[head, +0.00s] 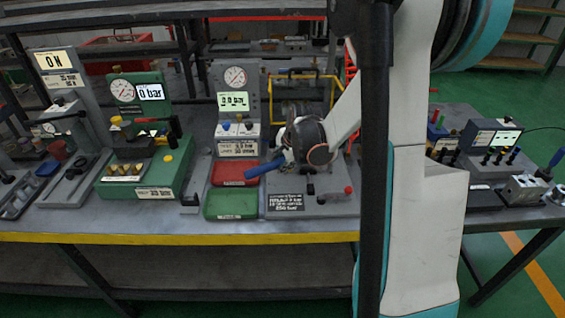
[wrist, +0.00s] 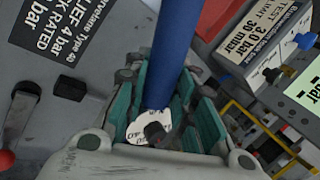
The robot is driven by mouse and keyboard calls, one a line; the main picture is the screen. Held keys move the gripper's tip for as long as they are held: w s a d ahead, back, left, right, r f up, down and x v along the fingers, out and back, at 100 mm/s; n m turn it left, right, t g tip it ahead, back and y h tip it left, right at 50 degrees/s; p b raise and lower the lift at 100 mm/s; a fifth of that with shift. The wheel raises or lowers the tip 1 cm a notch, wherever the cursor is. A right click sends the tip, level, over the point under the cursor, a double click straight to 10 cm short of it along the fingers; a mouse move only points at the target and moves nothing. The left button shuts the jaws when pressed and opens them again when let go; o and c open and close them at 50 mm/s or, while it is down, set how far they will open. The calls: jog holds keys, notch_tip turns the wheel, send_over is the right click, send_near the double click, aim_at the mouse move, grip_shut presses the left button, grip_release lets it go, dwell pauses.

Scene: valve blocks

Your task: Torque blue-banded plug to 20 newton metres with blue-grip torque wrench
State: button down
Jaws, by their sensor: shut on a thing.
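My gripper (head: 284,158) is over the grey fixture plate right of the middle of the bench in the head view. It is shut on the blue-grip torque wrench (head: 263,168), whose blue grip sticks out to the lower left. In the wrist view the blue grip (wrist: 178,45) runs up from between the teal finger pads of my gripper (wrist: 165,95). A white round face with a black knob shows at the grip's base, between the fingers. I cannot make out the blue-banded plug; the wrench's working end is also hidden.
The grey plate (head: 330,203) carries a black label and a red knob (head: 348,189). Red (head: 233,173) and green (head: 231,204) trays lie to its left. A metal block (head: 523,190) stands far right.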

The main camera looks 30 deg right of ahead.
jog(key=shift+w, duration=0.15)
jog(key=shift+w+d+m+h, duration=0.1)
jog(key=shift+w+m+h, duration=0.3)
jog(key=shift+w+m, duration=0.5)
jog(key=shift+s+n+y, duration=0.5)
jog(key=shift+s+n, duration=0.6)
jog(key=shift+s, duration=0.1)
jog(key=shift+r, duration=0.15)
